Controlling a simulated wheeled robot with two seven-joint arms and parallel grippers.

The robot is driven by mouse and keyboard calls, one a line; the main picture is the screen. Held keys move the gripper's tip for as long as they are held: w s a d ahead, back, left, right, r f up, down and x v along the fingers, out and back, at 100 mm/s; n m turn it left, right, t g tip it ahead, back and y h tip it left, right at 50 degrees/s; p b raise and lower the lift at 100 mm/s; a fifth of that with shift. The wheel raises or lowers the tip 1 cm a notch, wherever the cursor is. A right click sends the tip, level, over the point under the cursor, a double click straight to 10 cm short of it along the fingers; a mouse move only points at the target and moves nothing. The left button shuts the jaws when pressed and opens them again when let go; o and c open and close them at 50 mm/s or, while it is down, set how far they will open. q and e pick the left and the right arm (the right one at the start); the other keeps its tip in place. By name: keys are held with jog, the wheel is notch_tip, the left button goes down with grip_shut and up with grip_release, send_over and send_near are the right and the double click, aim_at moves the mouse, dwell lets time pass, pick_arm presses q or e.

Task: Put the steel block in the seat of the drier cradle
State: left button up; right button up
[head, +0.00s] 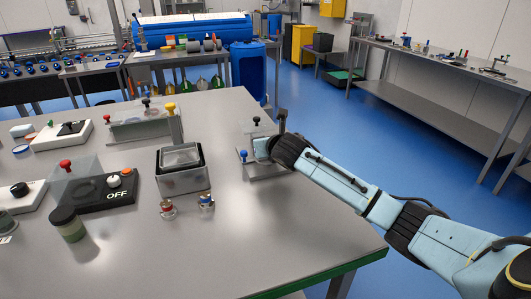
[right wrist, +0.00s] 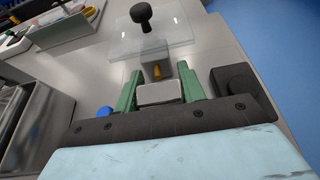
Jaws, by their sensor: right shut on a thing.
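My right gripper (head: 262,148) reaches in from the right, low over a small metal stand (head: 266,173) with a blue knob and a black knob. In the right wrist view its green fingers (right wrist: 158,92) are shut on a light grey block (right wrist: 157,94), which looks like the steel block. A clear plate (right wrist: 172,38) with a black knob and a small brass-coloured part lie just beyond the block. I cannot read a label showing whether this stand is the drier cradle. The wrist and fingers hide much of its seat, so contact is unclear. My left gripper is out of view.
An open steel tub (head: 183,181) stands left of the stand, with two small knobbed fittings (head: 187,205) in front. A longer clear-fronted carrier (head: 143,128), a black OFF switch box (head: 108,196) and a dark-lidded jar (head: 68,225) stand farther left. The table's front right is clear.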

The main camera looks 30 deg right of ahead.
jog(key=shift+s+d+f, duration=0.15)
jog(key=shift+d+f, duration=0.1)
jog(key=shift+f, duration=0.35)
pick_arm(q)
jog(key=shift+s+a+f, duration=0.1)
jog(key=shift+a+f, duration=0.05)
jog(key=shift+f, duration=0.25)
pick_arm(e)
jog(key=shift+a+f, duration=0.1)
jog(key=shift+a, duration=0.05)
jog(key=o, duration=1.1)
jog(key=shift+f, duration=0.15)
